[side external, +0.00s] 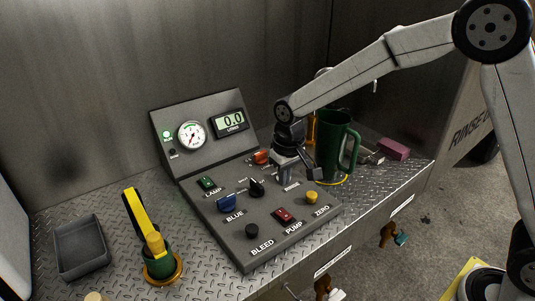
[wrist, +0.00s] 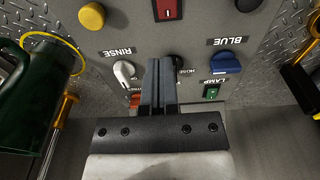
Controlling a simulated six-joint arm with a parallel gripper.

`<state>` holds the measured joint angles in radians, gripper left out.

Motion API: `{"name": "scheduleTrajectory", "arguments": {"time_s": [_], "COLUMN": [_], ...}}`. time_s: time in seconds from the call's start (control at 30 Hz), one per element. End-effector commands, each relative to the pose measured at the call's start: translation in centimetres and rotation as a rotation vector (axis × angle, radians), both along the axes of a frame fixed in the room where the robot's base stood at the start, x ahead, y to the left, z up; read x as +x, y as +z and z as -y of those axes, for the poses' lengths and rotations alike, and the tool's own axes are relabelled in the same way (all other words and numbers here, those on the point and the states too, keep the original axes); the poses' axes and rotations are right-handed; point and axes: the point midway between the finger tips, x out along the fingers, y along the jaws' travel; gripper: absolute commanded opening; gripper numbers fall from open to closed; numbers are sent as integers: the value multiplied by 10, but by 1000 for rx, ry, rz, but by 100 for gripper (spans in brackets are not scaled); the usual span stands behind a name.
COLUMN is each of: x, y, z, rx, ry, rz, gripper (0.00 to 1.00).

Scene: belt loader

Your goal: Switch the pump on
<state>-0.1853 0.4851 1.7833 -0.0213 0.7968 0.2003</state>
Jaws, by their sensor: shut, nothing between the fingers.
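The PUMP switch is a red rocker (side external: 284,215) on the sloped dark control panel (side external: 245,255), between the black BLEED knob (side external: 252,231) and the yellow ZERO button (side external: 312,197). In the wrist view the red rocker (wrist: 167,9) is cut by the top edge. I cannot tell its rocker position. My gripper (side external: 285,180) is shut and empty, over the rear right part of the panel. In the wrist view my gripper's closed fingers (wrist: 159,68) point toward the rocker, with a gap of panel between. They partly cover the black knob (wrist: 177,61).
Nearby controls are the blue knob (side external: 227,203), green LAMP rocker (side external: 207,182) and white RINSE lever (wrist: 124,72). A gauge (side external: 191,135) and display reading 0.0 (side external: 232,121) stand behind. A green jug (side external: 331,145) is close right of my gripper. A yellow-handled tool (side external: 148,225) and grey tray (side external: 80,248) are left.

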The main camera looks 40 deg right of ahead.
Motion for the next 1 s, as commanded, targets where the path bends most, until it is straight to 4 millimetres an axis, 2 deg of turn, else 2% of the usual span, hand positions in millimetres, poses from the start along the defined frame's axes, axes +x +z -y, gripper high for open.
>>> {"name": "scheduleTrajectory", "arguments": {"time_s": [0.03,0.2,0.4,0.6,1.0], "x": [2,6,8,9,8], "y": [10,37,58,64,64], "z": [0,0,0,0,1], "rx": [1,1,0,0,0], "ry": [-1,0,0,0,0], "rz": [4,3,1,0,1], "gripper": [0,0,0,0,0]}}
